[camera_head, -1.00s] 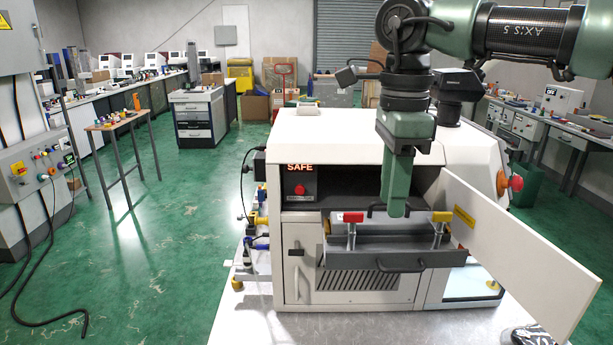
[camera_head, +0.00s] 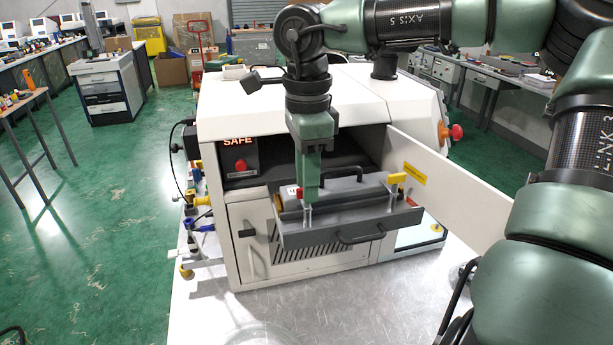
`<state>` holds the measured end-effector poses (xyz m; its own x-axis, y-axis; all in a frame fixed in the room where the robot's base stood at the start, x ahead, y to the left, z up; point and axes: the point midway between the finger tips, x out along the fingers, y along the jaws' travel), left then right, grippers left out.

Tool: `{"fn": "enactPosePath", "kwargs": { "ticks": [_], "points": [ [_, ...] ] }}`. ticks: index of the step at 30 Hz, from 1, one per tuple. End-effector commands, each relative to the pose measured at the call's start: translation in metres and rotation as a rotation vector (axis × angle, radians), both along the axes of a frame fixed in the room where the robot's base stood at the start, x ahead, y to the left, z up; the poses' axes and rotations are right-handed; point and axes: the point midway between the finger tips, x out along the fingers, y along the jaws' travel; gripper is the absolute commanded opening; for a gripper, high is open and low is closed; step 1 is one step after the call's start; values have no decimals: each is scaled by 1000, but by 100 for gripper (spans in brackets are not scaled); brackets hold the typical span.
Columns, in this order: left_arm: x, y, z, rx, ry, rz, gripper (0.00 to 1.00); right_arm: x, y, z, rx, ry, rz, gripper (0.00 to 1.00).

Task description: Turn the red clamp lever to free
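The red clamp lever (camera_head: 299,192) is on the left of the grey fixture (camera_head: 347,201) in the front opening of the white machine (camera_head: 229,103). It is mostly hidden behind my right gripper (camera_head: 309,197); a small red part shows at the left of the fingers. My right gripper points down, with its fingertips at the lever in the picture. The fingers overlap from this side, so I cannot tell their gap or whether they touch the lever. A yellow clamp lever (camera_head: 397,178) is at the fixture's right. My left gripper is not in view.
The white door (camera_head: 455,194) stands open at the right of the opening. A lit SAFE sign (camera_head: 238,141) and a red button (camera_head: 240,166) are at the left. A dark handle (camera_head: 361,234) sticks out in front. The metal table (camera_head: 330,297) in front is mostly clear.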

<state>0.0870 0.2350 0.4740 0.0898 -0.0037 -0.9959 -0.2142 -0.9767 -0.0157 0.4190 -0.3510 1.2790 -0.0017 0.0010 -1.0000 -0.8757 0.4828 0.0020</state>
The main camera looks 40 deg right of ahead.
Motion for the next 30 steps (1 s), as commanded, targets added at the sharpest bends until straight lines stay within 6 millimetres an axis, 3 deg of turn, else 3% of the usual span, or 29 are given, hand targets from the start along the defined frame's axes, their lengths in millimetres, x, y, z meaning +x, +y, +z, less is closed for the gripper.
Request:
{"fn": "enactPosePath", "kwargs": {
  "ticks": [8, 9, 12, 23, 30],
  "points": [
    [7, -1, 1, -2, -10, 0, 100, 0, 0, -4, 0, -1, 0, 30],
    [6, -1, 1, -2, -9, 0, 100, 0, 0, -4, 0, 0, 0, 27],
    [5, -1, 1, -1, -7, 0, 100, 0, 0, -3, 0, -1, 0, 0],
    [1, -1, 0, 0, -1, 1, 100, 0, 0, -3, 0, 0, 20, 0],
    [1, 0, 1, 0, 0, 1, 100, 0, 0, -3, 1, -1, 126, 0]
  ]
}}
